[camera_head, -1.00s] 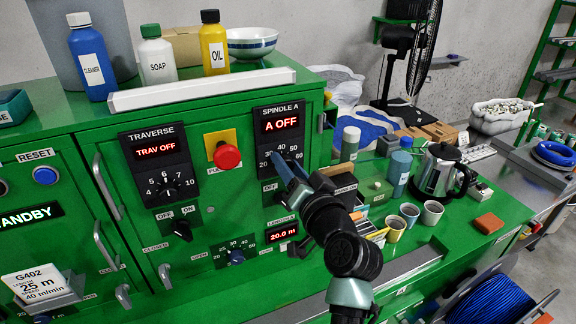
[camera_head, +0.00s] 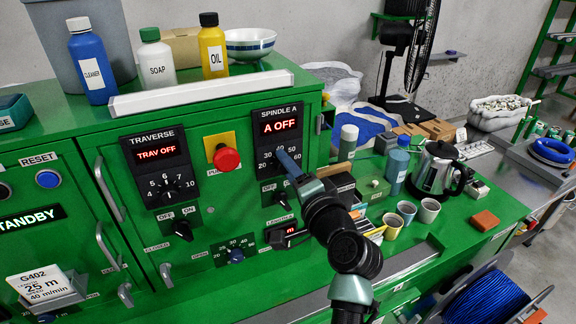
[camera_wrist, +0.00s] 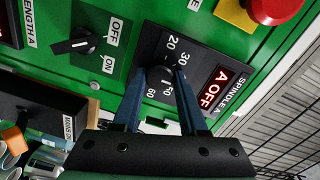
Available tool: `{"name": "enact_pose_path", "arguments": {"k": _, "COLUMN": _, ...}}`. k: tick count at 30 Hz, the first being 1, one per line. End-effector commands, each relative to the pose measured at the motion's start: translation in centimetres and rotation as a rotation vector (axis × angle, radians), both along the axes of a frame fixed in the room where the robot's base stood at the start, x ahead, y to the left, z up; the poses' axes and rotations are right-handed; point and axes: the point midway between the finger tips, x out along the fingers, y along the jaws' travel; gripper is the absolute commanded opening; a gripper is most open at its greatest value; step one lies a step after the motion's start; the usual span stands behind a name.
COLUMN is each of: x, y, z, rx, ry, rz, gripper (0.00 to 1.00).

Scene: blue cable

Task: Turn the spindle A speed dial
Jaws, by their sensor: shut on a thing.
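The spindle A panel (camera_head: 262,143) is a black plate on the green cabinet, with a red "A OFF" display (camera_head: 280,127) above a numbered speed scale. My gripper (camera_head: 281,155) reaches this scale from the lower right, its blue fingers covering much of the dial in the head view. In the wrist view, my gripper (camera_wrist: 160,78) has one finger on each side of the dark speed dial (camera_wrist: 157,75), shut on it. The numbers 20, 30, 50 and 60 show around it. The dial's pointer is hidden, so its setting cannot be read.
Below the dial is an OFF/ON switch, seen in the wrist view (camera_wrist: 78,43). To the left are the red emergency button (camera_head: 226,158) and the traverse panel (camera_head: 158,165). Cups (camera_head: 406,211) and a kettle (camera_head: 440,170) stand on the bench at right.

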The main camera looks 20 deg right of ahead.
Motion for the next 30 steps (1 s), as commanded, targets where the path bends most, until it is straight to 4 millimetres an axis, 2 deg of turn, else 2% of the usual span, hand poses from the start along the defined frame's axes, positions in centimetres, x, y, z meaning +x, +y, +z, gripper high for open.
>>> {"name": "enact_pose_path", "arguments": {"k": 14, "x": -0.03, "y": -0.01, "z": -0.19, "rx": 0.017, "ry": 0.004, "rz": 0.0, "gripper": 0.0}}
{"name": "enact_pose_path", "arguments": {"k": 15, "x": -0.03, "y": -0.01, "z": -0.19, "rx": 0.017, "ry": 0.004, "rz": 0.0, "gripper": 0.44}}
{"name": "enact_pose_path", "arguments": {"k": 20, "x": -0.02, "y": -0.02, "z": -0.14, "rx": 0.016, "ry": 0.003, "rz": 0.0, "gripper": 0.72}}
{"name": "enact_pose_path", "arguments": {"k": 30, "x": -0.18, "y": -0.02, "z": -0.09, "rx": 0.015, "ry": 0.001, "rz": -0.001, "gripper": 0.72}}
